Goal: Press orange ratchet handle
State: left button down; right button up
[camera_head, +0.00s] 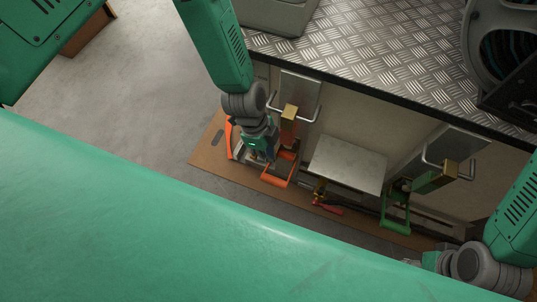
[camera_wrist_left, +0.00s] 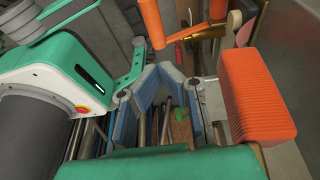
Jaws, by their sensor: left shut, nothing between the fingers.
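The orange ratchet handle (camera_head: 277,181) is a U-shaped orange frame low in front of the cabinet in the head view. In the left wrist view an orange bar (camera_wrist_left: 190,35) of it shows at the top. My left gripper (camera_head: 268,156) points down right beside the orange ratchet and is shut and empty. In the left wrist view its blue-grey fingers (camera_wrist_left: 168,112) lie below the orange bar, with a gap in the picture. I cannot tell whether they touch any orange part. My right wrist (camera_head: 432,260) shows at lower right; its fingers are not clear.
A ribbed orange block (camera_wrist_left: 255,95) stands close right of the left fingers. A green ratchet (camera_head: 396,217) and a red-handled tool (camera_head: 328,208) lie farther right. A metal plate (camera_head: 347,164) sits between the ratchets. The diamond-plate counter (camera_head: 360,55) overhangs behind; grey floor is open at left.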

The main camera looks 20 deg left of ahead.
aim_at(274, 181)
pick_arm(q)
jog(key=b+x, duration=0.1)
jog(key=x, duration=0.2)
jog(key=b+x, duration=0.1)
jog(key=x, duration=0.2)
jog(key=b+x, duration=0.1)
jog(key=x, duration=0.3)
jog(key=shift+a+f, duration=0.1)
jog(key=shift+a, duration=0.3)
jog(key=shift+s+f+b, duration=0.1)
jog(key=shift+f+b, duration=0.25)
jog(key=shift+f, duration=0.1)
jog(key=shift+s, duration=0.1)
jog(key=shift+s+f+t, duration=0.45)
jog(key=shift+f+t, duration=0.15)
jog(key=shift+f, duration=0.1)
notch_tip(274, 181, down, 9)
jog(key=s+t+b, duration=0.1)
jog(key=t+b, duration=0.1)
jog(key=b, duration=0.2)
jog(key=shift+f+m, duration=0.2)
jog(key=shift+m, duration=0.1)
